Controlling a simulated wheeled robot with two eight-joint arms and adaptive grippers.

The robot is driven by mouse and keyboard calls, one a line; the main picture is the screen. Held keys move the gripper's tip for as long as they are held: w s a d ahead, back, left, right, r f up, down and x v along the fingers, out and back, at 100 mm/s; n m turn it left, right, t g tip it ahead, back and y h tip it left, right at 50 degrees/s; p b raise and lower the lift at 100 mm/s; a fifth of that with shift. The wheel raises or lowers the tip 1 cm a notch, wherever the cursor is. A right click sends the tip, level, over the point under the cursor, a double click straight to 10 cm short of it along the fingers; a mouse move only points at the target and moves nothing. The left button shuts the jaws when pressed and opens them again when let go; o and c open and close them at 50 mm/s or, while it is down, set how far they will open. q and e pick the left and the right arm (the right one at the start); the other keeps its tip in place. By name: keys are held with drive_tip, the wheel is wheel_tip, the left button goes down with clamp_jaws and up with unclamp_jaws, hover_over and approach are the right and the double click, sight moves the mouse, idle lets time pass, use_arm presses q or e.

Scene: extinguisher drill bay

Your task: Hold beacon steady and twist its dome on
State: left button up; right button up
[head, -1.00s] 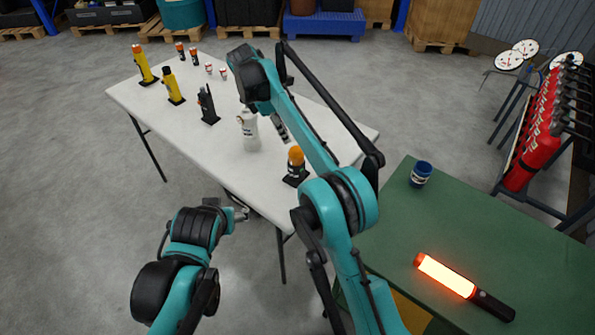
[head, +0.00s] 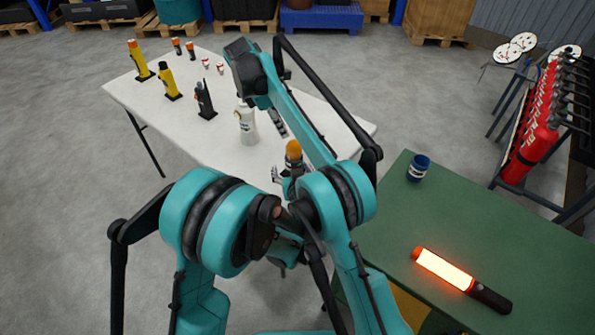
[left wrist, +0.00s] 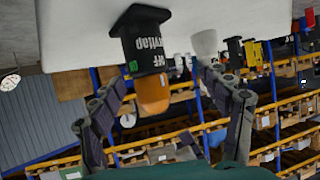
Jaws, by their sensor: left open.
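The beacon (head: 293,158) stands upright near the front right end of the white table, with a black base and body and an orange dome on top. In the left wrist view the beacon (left wrist: 140,45) appears upside down, with white lettering and the orange dome (left wrist: 152,95) at the body's end. Whether the dome is fully seated I cannot tell. My left gripper (head: 283,178) is open beside the beacon, partly hidden by my arms. In the left wrist view its fingers lie either side of the dome, apart from it. My right gripper is hidden behind its arm.
A green table (head: 500,240) at right carries a blue jar (head: 419,168) and a glowing baton (head: 445,270). Red extinguishers (head: 533,140) stand on a rack beyond.

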use_arm(q)
drive_tip(key=shift+w+d+f, duration=0.15)
drive_tip(key=shift+d+f, duration=0.55)
drive_tip(key=shift+d, duration=0.15)
drive_tip(key=shift+w+d+f, duration=0.1)
drive_tip(key=shift+w+f, duration=0.1)
drive_tip(key=x, duration=0.7)
drive_tip(key=shift+w+r, duration=0.1)
drive_tip(key=shift+w, duration=0.2)
